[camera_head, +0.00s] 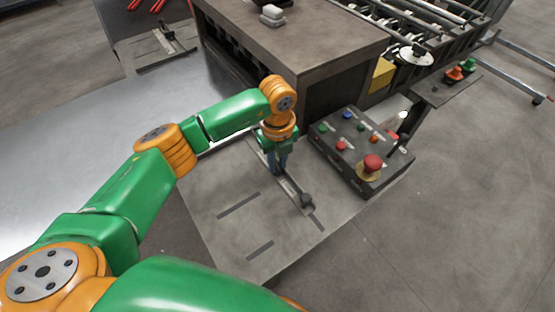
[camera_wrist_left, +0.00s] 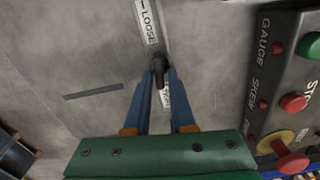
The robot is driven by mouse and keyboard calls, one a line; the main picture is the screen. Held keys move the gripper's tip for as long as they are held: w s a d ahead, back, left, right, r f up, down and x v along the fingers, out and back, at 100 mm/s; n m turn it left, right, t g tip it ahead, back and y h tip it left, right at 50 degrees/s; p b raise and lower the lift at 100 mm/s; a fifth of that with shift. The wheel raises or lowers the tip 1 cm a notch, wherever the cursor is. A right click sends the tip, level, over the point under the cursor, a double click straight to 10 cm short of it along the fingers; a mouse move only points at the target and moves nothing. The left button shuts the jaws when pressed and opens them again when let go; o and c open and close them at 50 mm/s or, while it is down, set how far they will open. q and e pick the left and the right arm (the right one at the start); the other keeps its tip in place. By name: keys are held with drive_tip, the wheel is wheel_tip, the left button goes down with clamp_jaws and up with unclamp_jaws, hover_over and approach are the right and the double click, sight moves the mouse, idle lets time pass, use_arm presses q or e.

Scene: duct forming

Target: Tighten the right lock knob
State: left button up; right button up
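In the left wrist view, the two blue fingers of the gripper (camera_wrist_left: 160,74) stand either side of a small dark lock knob (camera_wrist_left: 158,70). A narrow gap shows between the fingers; I cannot tell whether they touch the knob. A white label reading LOOSE (camera_wrist_left: 148,20) lies beyond the knob, and a second label (camera_wrist_left: 166,97) is partly hidden between the fingers. In the head view the gripper hides this knob. My right gripper is not in view.
A control box (camera_head: 350,150) with coloured buttons and a red mushroom button (camera_head: 372,163) stands close right of the gripper. A dark machine block (camera_head: 300,45) rises behind it. A similar strip (camera_head: 166,40) lies at the back left.

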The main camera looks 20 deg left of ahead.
use_arm(q)
drive_tip(key=shift+s, duration=0.1)
clamp_jaws()
